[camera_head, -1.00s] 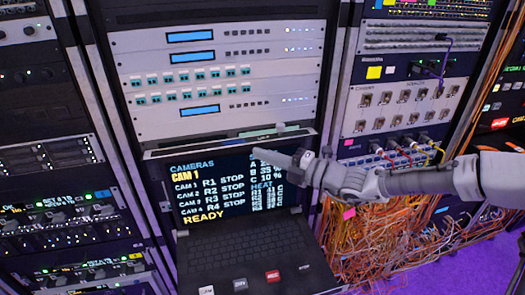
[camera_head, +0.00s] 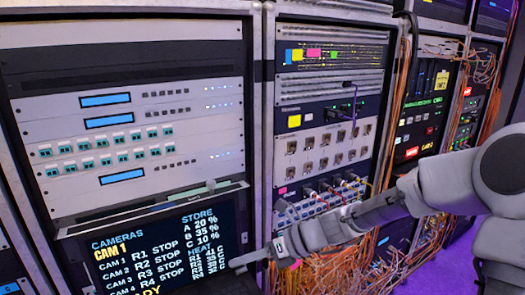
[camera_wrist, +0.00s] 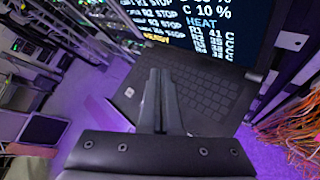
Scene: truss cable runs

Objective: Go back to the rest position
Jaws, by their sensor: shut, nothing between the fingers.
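My gripper (camera_head: 250,258) is in front of the right part of the camera screen in the head view, with my arm reaching in from the right. In the wrist view my gripper (camera_wrist: 159,75) shows its two fingers together, with nothing between them. The fingers overlap the laptop-like console's keyboard (camera_wrist: 200,88) in that view, and I cannot tell the distance. The screen (camera_head: 150,240) reads CAMERAS, CAM 1, with R1 to R4 STOP, and STORE and HEAT columns. The screen's lower edge is cut off in the head view.
Rack units with blue displays (camera_head: 120,122) stand above the screen. To the right is a patch panel (camera_head: 325,150) with plugged cables. A tangle of orange cables (camera_head: 330,272) hangs below it, behind my arm. Purple floor (camera_head: 455,265) shows at the lower right.

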